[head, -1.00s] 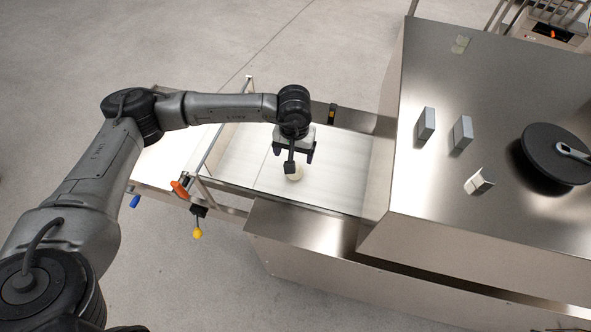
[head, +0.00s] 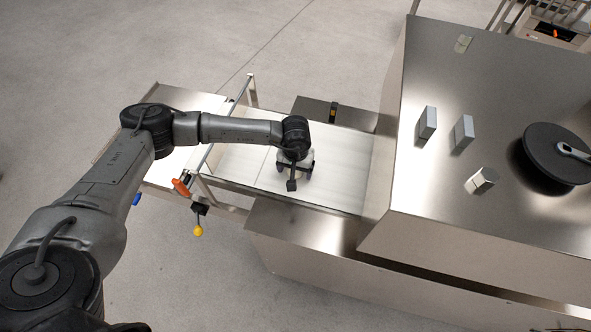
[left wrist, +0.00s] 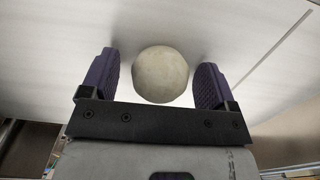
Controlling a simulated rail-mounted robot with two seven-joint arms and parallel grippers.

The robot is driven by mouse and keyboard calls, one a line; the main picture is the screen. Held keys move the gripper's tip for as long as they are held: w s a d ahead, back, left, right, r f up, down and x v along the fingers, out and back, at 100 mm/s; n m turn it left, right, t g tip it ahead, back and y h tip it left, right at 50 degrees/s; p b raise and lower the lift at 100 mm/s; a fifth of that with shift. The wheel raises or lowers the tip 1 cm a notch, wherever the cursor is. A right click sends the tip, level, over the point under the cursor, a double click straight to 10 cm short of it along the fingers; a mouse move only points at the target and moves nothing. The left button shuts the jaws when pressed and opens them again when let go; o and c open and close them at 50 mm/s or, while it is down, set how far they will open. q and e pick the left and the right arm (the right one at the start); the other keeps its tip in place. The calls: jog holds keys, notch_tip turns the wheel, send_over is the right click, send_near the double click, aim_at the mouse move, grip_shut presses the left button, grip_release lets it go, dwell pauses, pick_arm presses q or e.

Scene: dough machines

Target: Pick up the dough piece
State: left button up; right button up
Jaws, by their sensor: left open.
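The dough piece (left wrist: 160,74) is a round, pale beige ball on the white belt (head: 340,175). In the left wrist view it lies between the two purple-padded fingers of my left gripper (left wrist: 158,82), with a gap on each side. In the head view my left gripper (head: 293,178) is low over the belt and hides the dough piece. My left gripper is open and holds nothing. My right gripper is in neither view.
A large steel machine housing (head: 480,100) with grey blocks and a black disc (head: 550,158) stands to the right of the belt. A metal frame with an orange handle (head: 181,187) and a yellow knob (head: 198,231) is on the left.

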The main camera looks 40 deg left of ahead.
pick_arm(q)
jog(key=c, duration=1)
